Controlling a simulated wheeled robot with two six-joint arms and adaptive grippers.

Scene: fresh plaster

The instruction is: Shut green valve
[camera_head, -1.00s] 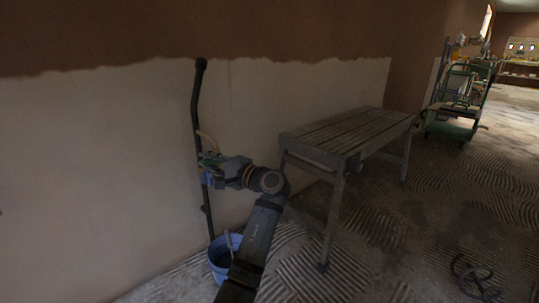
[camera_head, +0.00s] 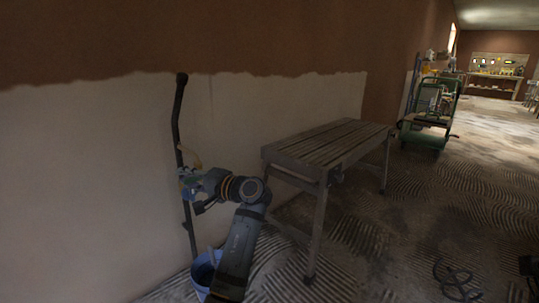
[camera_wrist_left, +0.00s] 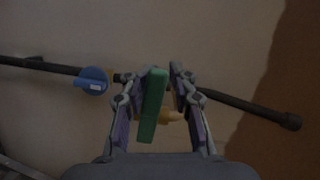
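The green valve handle (camera_wrist_left: 153,105) shows in the left wrist view as a flat green lever on a dark pipe (camera_wrist_left: 245,102) along the wall. My left gripper (camera_wrist_left: 164,72) has its two fingers apart, one on each side of the lever. The lever lies close to the left finger, and a narrow gap shows on its right. I cannot tell if the left finger touches it. In the head view, my left gripper (camera_head: 188,180) is at the upright pipe (camera_head: 178,115) and largely hides the valve.
A blue valve handle (camera_wrist_left: 92,81) sits on the same pipe. A blue bucket (camera_head: 203,272) stands below my left arm. A slatted wooden table (camera_head: 330,145) stands right of the arm. A green trolley (camera_head: 427,133) and a dark coil (camera_head: 455,277) are farther right.

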